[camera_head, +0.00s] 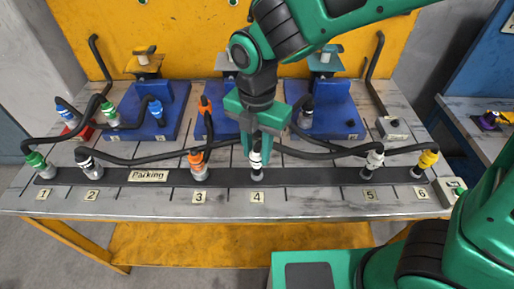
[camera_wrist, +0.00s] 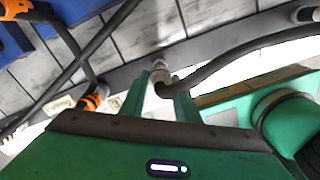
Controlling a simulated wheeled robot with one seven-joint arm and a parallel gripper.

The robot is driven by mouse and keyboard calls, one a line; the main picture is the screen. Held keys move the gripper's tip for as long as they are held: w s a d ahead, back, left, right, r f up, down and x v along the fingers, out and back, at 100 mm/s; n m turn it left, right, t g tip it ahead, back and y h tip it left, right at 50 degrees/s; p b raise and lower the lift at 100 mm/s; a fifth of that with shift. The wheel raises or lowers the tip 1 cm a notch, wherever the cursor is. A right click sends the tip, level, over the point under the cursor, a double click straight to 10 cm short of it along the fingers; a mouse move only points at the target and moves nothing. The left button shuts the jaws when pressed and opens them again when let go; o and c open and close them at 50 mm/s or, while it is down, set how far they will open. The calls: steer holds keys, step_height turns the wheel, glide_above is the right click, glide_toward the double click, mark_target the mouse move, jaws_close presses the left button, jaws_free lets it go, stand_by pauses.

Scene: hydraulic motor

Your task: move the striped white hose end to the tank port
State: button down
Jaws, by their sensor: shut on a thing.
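A white hose end with dark bands (camera_head: 256,158) stands upright at position 4 of the dark parking strip (camera_head: 325,175). My gripper (camera_head: 260,148) points down over it and is shut on it. In the wrist view the white hose end (camera_wrist: 160,72) sits between the green fingers (camera_wrist: 165,92), with its black hose bending off to the right. Other white hose ends stand at position 2 (camera_head: 86,160) and position 5 (camera_head: 374,160). Blue blocks stand behind the strip; I cannot tell which holds the tank port. My arm partly hides the middle block (camera_head: 222,92).
An orange hose end (camera_head: 198,165) is at position 3, a green one (camera_head: 36,161) at 1 and a yellow one (camera_head: 426,163) at 6. Black hoses cross the table close to my gripper. Blue blocks stand left (camera_head: 150,98) and right (camera_head: 330,100). A yellow panel (camera_head: 170,30) rises behind.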

steer(key=shift+r, duration=1.4)
steer(key=c, duration=1.9)
jaws_free()
jaws_close()
step_height(320, 180, up, 9)
steer(key=shift+f, duration=0.2)
steer(key=shift+d, duration=0.1)
steer(key=w+d, duration=0.3)
steer(key=d, duration=0.6)
steer(key=w+d, duration=0.4)
steer(key=d, duration=0.5)
steer(key=w+d, duration=0.4)
steer(key=d, duration=0.5)
steer(key=shift+d, duration=0.35)
steer(key=w+d, duration=0.3)
steer(key=d, duration=0.5)
steer(key=w+d, duration=0.4)
steer(key=d, duration=0.5)
